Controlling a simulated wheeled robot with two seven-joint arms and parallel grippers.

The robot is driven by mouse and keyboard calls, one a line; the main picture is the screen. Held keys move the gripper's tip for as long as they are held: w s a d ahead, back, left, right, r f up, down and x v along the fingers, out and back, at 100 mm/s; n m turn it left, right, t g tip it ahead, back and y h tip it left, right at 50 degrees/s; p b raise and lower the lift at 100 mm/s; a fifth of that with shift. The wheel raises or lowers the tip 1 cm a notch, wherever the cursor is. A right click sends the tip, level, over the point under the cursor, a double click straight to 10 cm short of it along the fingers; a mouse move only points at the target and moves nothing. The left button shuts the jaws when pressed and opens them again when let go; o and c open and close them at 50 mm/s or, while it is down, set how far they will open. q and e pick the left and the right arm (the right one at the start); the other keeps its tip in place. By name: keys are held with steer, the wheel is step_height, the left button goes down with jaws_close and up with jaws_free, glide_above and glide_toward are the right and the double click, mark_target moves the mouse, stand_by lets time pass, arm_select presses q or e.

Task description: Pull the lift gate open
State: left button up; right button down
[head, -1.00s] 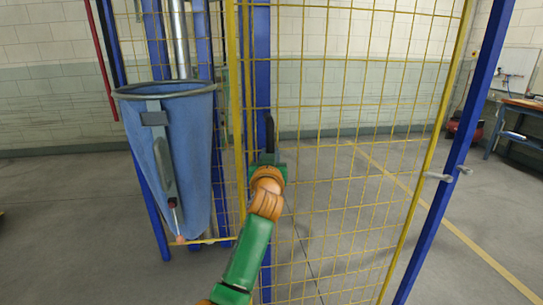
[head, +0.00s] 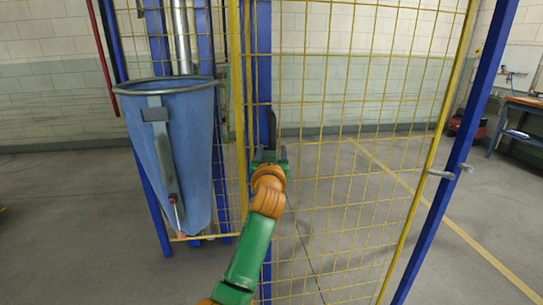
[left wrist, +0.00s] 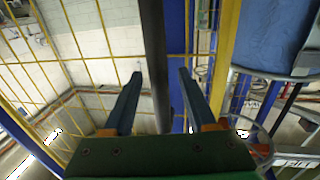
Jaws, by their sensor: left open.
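The lift gate (head: 345,130) is a yellow wire-mesh panel in a yellow frame, standing upright across the middle and right of the head view; it looks closed. A dark upright bar, seemingly its handle (head: 271,128), stands near a blue post at its left side. My left gripper (head: 270,152) is at this bar, at the lower end of what shows. In the left wrist view the same bar (left wrist: 155,60) runs between the two open fingers of the gripper (left wrist: 160,95), with a gap visible on each side. My right gripper is not in view.
A blue sling bag (head: 180,150) hangs just left of the gate, close to my left arm. A slanted blue post (head: 455,165) with a grey hinge-like fitting (head: 440,174) stands at the gate's right edge. A workbench (head: 525,105) is far right. Floor beyond the mesh is clear.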

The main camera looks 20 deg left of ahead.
arm_select(q)
steer(key=b+v, duration=0.1)
steer(key=v, duration=0.5)
steer(key=shift+s+b, duration=0.25)
steer(key=shift+b, duration=0.05)
steer(key=shift+f, duration=0.1)
